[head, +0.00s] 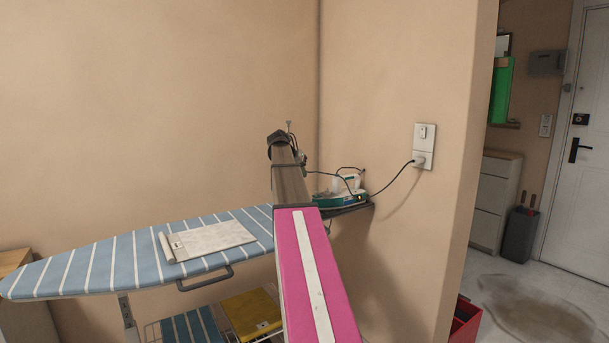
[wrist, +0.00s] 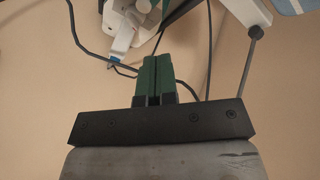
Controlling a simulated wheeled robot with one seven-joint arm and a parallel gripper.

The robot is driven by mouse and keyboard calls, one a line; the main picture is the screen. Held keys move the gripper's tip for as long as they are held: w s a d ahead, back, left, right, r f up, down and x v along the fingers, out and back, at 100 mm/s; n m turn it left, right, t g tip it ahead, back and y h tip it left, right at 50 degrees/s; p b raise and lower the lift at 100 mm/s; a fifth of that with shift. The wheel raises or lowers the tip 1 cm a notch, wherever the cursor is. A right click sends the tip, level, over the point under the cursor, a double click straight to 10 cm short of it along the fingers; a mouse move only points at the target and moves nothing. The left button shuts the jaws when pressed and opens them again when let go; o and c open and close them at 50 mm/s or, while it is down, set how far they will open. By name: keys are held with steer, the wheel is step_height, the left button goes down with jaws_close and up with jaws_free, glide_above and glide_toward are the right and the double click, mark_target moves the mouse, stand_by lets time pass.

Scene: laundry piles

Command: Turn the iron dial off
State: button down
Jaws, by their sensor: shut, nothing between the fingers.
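The iron (head: 350,186), white and green, sits at the right end of the ironing board (head: 75,272), by the wall. In the wrist view part of the iron (wrist: 122,38) is at the top edge, cut off by the frame. I cannot clearly make out its dial. My gripper (wrist: 153,64) has green fingers closed together, empty, pointing toward the iron; they look close to it, but I cannot tell whether they touch. In the head view my arm hides the fingertips and part of the board.
A dark cord runs from the iron to a wall socket (head: 422,158); loops of it pass near my fingers in the wrist view. A folded pale cloth (head: 210,240) lies on the board. Folded blue and yellow cloths (head: 250,312) lie below. A wall corner stands right of the iron.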

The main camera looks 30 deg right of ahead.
mark_target(324, 194)
steer(key=d+f, duration=0.3)
steer(key=s+d+f, duration=0.1)
steer(key=d+f, duration=0.2)
steer(key=shift+s+d, duration=0.2)
steer(key=shift+d, duration=0.15)
steer(key=shift+s+d, duration=0.4)
steer(key=shift+d, duration=0.15)
steer(key=shift+s+d+n, duration=0.15)
steer(key=shift+s+n, duration=0.05)
steer(key=shift+n, duration=0.1)
stand_by(1.7)
